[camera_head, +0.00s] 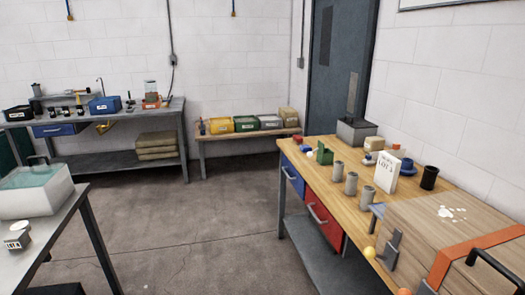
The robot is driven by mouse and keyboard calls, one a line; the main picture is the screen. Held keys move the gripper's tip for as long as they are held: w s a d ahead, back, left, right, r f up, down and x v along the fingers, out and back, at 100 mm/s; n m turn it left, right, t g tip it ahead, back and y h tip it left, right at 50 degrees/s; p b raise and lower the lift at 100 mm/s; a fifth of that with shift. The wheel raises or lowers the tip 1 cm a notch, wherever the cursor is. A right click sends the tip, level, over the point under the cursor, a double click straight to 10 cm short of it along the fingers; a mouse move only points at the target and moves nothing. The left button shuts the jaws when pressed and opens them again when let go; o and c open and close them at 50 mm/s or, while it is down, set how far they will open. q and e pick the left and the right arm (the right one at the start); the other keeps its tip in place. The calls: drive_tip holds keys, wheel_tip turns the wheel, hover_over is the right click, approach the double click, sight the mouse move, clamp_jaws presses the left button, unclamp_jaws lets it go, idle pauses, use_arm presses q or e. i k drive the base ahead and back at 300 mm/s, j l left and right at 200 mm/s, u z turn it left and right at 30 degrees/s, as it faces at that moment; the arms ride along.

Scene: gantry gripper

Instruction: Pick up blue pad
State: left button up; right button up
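A small flat blue-grey piece (377,209) lies at the front edge of the wooden workbench (325,172), beside the wooden case; it may be the blue pad. A blue round item (408,172) sits farther back on the same bench, behind the white "LOT" card (384,171). I cannot tell for certain which of these is the pad. Neither of my grippers shows in this view.
A large wooden case (420,215) with an orange strap fills the bench's near end. Several grey cups (351,184) and a black cup (429,178) stand beyond. A metal table (45,235) is at left. The floor (190,235) between is clear.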

sight(305, 149)
drive_tip(key=i+j+u, duration=0.15)
drive_tip(key=i, duration=0.6)
drive_tip(key=i+j+u, duration=0.15)
drive_tip(key=i, duration=0.65)
drive_tip(key=i+j+z, duration=0.1)
drive_tip(key=i+z, duration=0.2)
drive_tip(key=z, duration=0.15)
drive_tip(key=i+j+z, duration=0.15)
drive_tip(key=i+z, duration=0.15)
drive_tip(key=z, duration=0.2)
drive_tip(key=i+j+z, duration=0.25)
drive_tip(key=z, duration=0.2)
drive_tip(key=i+j+z, duration=0.2)
drive_tip(key=j+z, duration=0.25)
drive_tip(key=i+j+z, duration=0.15)
drive_tip(key=j+z, duration=0.35)
drive_tip(key=l, duration=0.1)
